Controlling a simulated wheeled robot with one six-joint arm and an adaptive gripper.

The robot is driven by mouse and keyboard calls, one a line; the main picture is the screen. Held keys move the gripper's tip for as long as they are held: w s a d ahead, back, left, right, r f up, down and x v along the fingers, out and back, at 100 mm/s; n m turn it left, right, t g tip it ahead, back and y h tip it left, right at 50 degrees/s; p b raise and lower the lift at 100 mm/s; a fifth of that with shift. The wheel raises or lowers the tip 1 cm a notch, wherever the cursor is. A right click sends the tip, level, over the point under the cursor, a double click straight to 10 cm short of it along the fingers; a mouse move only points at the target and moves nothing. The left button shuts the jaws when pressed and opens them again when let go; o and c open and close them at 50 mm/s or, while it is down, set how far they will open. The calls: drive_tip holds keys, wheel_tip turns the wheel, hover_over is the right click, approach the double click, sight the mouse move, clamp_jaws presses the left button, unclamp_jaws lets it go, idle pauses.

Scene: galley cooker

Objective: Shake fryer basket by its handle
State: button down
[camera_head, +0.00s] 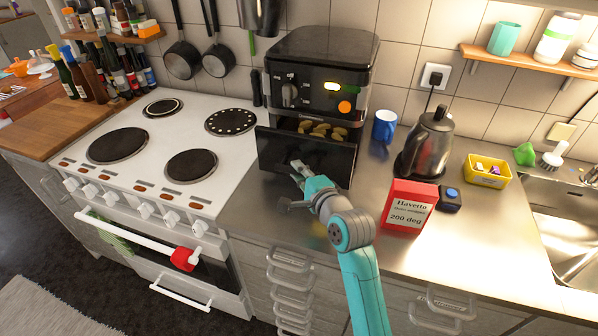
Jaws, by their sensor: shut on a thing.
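The black air fryer (318,62) stands on the steel counter against the tiled wall, its yellow and orange lights lit. Its basket (330,160) is pulled partly out at the front, and yellow-brown food pieces (322,130) show inside it. The basket's light handle (296,163) sticks out from the dark front panel. My gripper (298,174) reaches in from the lower right and is shut on the handle. The exact contact of the fingers is small and partly hidden by my wrist.
A white cooker (215,150) stands to the left. A red card (408,205), a dark box with a blue button (450,198), a kettle (427,145) and a blue mug (385,125) stand to the right. The counter front near my arm is clear.

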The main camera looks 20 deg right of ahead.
drive_tip(key=s+a, duration=0.1)
drive_tip(key=s, duration=0.1)
drive_tip(key=s+a, duration=0.3)
drive_tip(key=s, duration=0.1)
drive_tip(key=shift+s+a, duration=0.3)
drive_tip(key=shift+a, duration=0.1)
drive_tip(key=c, duration=1.1)
unclamp_jaws()
drive_tip(key=shift+o, duration=0.2)
drive_tip(key=v, duration=1.2)
